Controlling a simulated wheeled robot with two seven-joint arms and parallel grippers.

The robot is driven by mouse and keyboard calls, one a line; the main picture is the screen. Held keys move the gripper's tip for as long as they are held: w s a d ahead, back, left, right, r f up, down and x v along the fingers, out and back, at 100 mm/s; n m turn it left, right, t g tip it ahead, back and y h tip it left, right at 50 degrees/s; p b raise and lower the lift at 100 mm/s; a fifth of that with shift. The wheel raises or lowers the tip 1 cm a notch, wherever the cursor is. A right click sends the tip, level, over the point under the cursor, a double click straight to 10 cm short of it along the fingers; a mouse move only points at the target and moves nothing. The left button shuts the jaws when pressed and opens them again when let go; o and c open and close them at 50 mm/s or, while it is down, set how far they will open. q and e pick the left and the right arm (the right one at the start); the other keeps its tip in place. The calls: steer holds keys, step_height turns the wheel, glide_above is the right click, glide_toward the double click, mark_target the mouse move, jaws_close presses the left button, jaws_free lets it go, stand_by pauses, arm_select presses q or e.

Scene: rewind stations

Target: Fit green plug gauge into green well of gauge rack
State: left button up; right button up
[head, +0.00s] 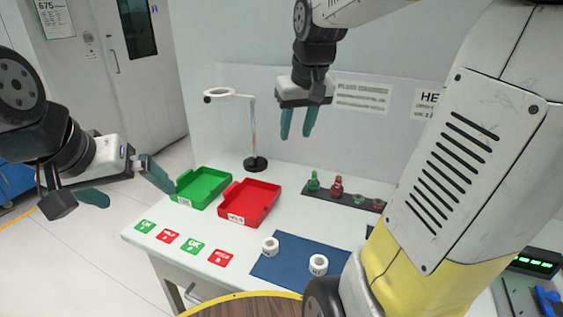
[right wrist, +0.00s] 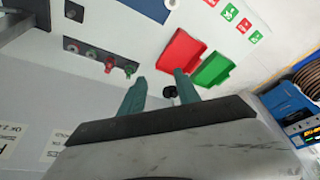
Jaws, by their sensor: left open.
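The green plug gauge (head: 313,182) stands upright at the left end of the dark gauge rack (head: 346,198). It also shows in the right wrist view (right wrist: 130,70). A red plug gauge (head: 337,186) stands beside it. Further right on the rack are a low green-ringed well (head: 358,200) and a low red-ringed well (head: 378,205); no plug shows in either. My right gripper (head: 296,136) is above the table, up and left of the gauges, fingers pointing down, apart and empty. My left gripper (head: 132,194) is open and empty at the table's left side, near the green tray.
A green tray (head: 183,204) and a red tray (head: 235,222) lie left of the rack, with a magnifier stand (head: 256,162) behind. Two white rings (head: 270,246) (head: 318,264) sit on a blue mat (head: 290,275). Green and red cards (head: 194,247) lie along the front. A wall stands behind.

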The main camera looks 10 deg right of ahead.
steer(key=s+a+f+t+y, duration=0.1)
steer(key=s+a, duration=0.1)
steer(key=s, duration=0.5)
steer(key=s+a+f+t, duration=0.1)
steer(key=s+a, duration=0.1)
steer(key=s, duration=0.4)
steer(key=shift+s+a+y, duration=0.25)
steer(key=shift+s+y, duration=0.1)
steer(key=shift+y, duration=0.05)
